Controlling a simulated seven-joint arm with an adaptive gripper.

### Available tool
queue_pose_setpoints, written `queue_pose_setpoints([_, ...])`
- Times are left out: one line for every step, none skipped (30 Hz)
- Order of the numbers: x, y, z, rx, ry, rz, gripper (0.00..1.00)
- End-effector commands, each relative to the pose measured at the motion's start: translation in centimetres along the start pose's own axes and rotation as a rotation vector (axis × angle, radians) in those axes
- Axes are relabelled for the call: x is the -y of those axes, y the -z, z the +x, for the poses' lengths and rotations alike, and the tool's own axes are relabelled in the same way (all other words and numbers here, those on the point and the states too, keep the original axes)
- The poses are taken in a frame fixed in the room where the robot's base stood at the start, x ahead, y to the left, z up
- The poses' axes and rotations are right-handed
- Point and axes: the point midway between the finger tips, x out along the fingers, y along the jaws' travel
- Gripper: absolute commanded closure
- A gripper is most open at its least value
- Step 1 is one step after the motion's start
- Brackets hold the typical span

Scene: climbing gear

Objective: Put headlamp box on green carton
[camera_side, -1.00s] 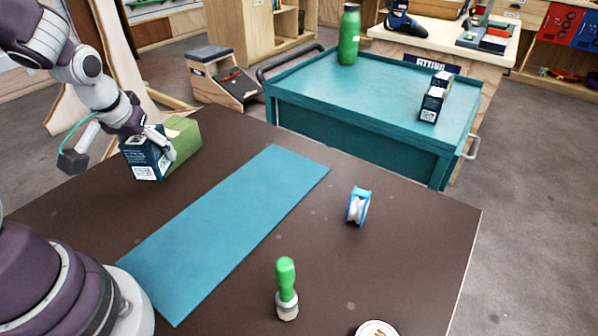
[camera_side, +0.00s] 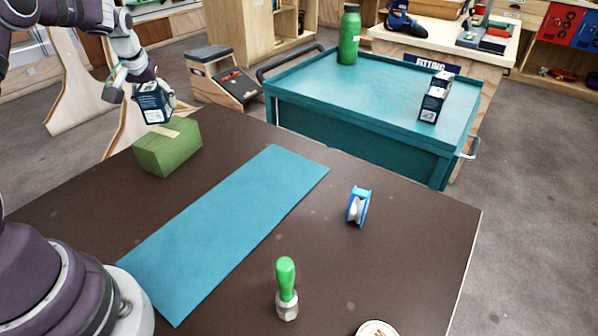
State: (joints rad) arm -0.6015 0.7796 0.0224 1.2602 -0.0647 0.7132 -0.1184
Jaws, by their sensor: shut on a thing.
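The headlamp box (camera_side: 153,105), dark blue and white, is held in my gripper (camera_side: 158,96) at the left of the side view. My gripper is shut on it. The green carton (camera_side: 167,149) lies on the brown table near its back left edge, with a pale strip on its top. The box is above the carton, near its back left part. Whether its lower edge touches the carton's top cannot be told from this view.
A blue mat (camera_side: 228,228) lies along the table's middle. A teal cart (camera_side: 375,85) beyond the table carries a green bottle (camera_side: 349,35) and another dark box (camera_side: 435,97).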

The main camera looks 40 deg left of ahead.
Motion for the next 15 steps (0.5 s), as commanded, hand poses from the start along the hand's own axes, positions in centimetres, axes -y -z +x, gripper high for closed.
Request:
queue_pose_setpoints([0.0,-0.7,1.1,0.01,0.001,0.0,0.85])
queue_pose_setpoints([0.0,-0.9,1.7,0.01,0.001,0.0,0.85])
queue_pose_setpoints([0.0,-1.1,2.2,0.009,0.001,0.0,0.85])
queue_pose_setpoints([0.0,-1.2,2.5,0.007,0.0,0.0,0.85])
queue_pose_setpoints([0.0,-1.4,2.7,0.007,0.0,0.0,0.85])
queue_pose_setpoints([0.0,-1.4,2.9,0.006,0.0,0.0,0.85])
queue_pose_setpoints([0.0,-1.4,2.9,0.005,0.0,0.0,0.85])
queue_pose_setpoints([0.0,-1.4,2.9,0.004,0.0,0.0,0.85])
queue_pose_setpoints([0.0,-1.3,2.8,0.004,0.0,0.0,0.85])
queue_pose_setpoints([0.0,-1.3,2.8,0.004,0.0,0.0,0.85])
queue_pose_setpoints([0.0,-1.3,2.8,0.004,0.0,0.0,0.85])
queue_pose_setpoints([0.0,-1.3,2.8,0.004,0.0,0.0,0.85])
queue_pose_setpoints([0.0,-1.4,2.9,0.004,0.0,0.0,0.85])
queue_pose_setpoints([0.0,-1.4,3.0,0.004,0.0,0.0,0.85])
queue_pose_setpoints([0.0,-1.4,3.1,0.004,0.0,0.0,0.85])
